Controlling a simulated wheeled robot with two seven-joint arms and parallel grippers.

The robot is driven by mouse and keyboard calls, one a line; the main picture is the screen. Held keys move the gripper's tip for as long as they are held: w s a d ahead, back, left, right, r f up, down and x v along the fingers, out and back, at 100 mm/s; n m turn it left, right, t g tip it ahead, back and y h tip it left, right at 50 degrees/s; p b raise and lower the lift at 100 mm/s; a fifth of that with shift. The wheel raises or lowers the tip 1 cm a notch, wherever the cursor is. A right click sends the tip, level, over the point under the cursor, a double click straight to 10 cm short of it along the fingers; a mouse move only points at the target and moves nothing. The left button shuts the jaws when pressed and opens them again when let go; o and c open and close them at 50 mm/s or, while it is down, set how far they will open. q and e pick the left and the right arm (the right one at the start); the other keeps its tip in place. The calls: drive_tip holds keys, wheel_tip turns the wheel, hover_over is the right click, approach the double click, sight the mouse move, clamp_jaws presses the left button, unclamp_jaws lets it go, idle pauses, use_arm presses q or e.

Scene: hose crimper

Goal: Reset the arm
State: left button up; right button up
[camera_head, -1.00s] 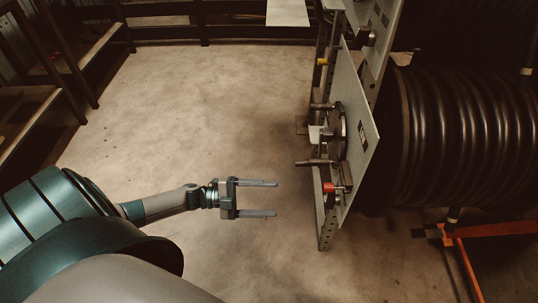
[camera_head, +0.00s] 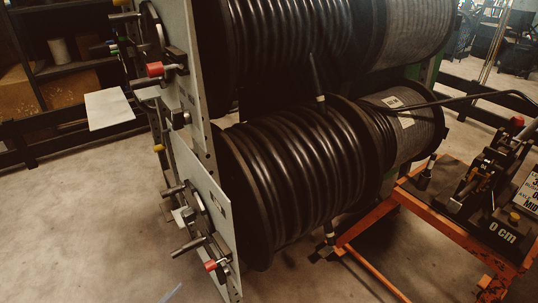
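Neither of my grippers nor my arms shows in the head view now. A hose rack with a pale side plate (camera_head: 206,185) stands at the centre left, with handles and a red knob (camera_head: 211,266) low on its left face. A lower reel of black hose (camera_head: 300,180) lies in the rack, and an upper reel of black hose (camera_head: 285,45) sits above it. A hose end (camera_head: 317,84) sticks up between the two reels.
An orange frame (camera_head: 366,236) with a black machine (camera_head: 490,175) and a "0 cm" marking stands at the right. Shelves with boxes (camera_head: 65,96) are at the back left. Concrete floor (camera_head: 80,220) is clear at the lower left.

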use_arm(q)
drive_tip(key=s+d+n+g+y, duration=0.3)
drive_tip(key=s+d+n+g, duration=0.15)
drive_tip(key=s, duration=0.55)
drive_tip(key=s+d+n+g+y, duration=0.2)
drive_tip(key=s+d+n+g, duration=0.15)
drive_tip(key=s+n, duration=0.45)
drive_tip(key=s+a+f+m+p, duration=0.1)
drive_tip(key=f+p, duration=0.6)
drive_tip(key=f, duration=0.1)
drive_tip(key=s+a+f+g+y+p, duration=0.1)
drive_tip(key=s+a+f+p, duration=0.1)
drive_tip(key=f+p, duration=0.6)
drive_tip(key=shift+s+a+f+m, duration=0.3)
drive_tip(key=shift+f+m, duration=0.05)
drive_tip(key=shift+f, duration=0.3)
use_arm(e)
wheel_tip(320, 180, down, 17)
drive_tip(key=s+d+h, duration=0.1)
drive_tip(key=d, duration=0.2)
drive_tip(key=shift+s+g, duration=0.4)
